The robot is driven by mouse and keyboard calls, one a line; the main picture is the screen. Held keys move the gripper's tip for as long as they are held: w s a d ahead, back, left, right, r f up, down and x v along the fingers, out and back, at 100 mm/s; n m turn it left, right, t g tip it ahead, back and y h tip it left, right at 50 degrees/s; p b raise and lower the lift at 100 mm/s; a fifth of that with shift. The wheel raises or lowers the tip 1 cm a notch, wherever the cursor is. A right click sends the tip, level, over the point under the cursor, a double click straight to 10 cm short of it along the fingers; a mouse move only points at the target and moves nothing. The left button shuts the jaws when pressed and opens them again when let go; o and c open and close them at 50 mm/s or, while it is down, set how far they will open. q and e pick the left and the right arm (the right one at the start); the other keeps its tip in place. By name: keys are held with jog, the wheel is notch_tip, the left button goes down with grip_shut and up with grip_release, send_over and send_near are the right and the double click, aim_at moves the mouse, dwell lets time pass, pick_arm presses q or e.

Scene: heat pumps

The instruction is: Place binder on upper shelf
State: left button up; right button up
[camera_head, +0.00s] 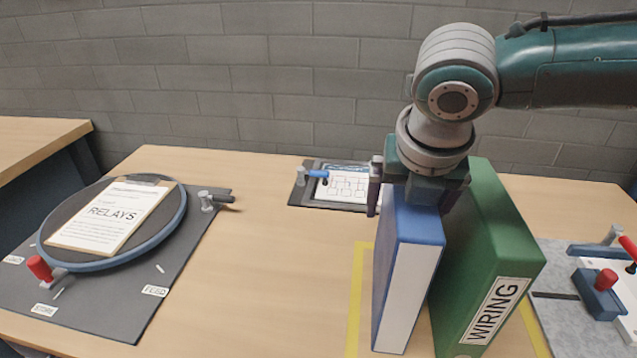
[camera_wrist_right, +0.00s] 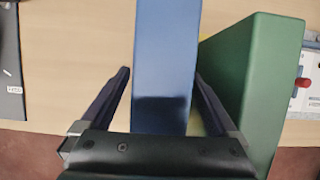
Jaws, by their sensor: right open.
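A blue binder (camera_head: 410,270) with a white spine stands upright on the table, inside a yellow taped outline. A green binder (camera_head: 492,255) labelled WIRING stands just to its right, leaning slightly. My right gripper (camera_head: 410,200) points down over the top of the blue binder. In the right wrist view the jaws (camera_wrist_right: 165,95) are open, one finger on each side of the blue binder (camera_wrist_right: 165,60), with gaps showing. The right finger lies between the blue binder and the green binder (camera_wrist_right: 255,85). My left gripper is not in view. No upper shelf shows.
A round turntable (camera_head: 180,215) with a RELAYS clipboard (camera_head: 110,215) sits on a dark mat at left. A small board with a diagram sheet (camera_head: 342,187) lies behind. A red-handled fixture (camera_head: 600,292) is at right. The table's middle is clear.

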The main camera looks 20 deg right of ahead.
jog(key=shift+c, duration=0.3)
grip_shut()
dwell(0.6)
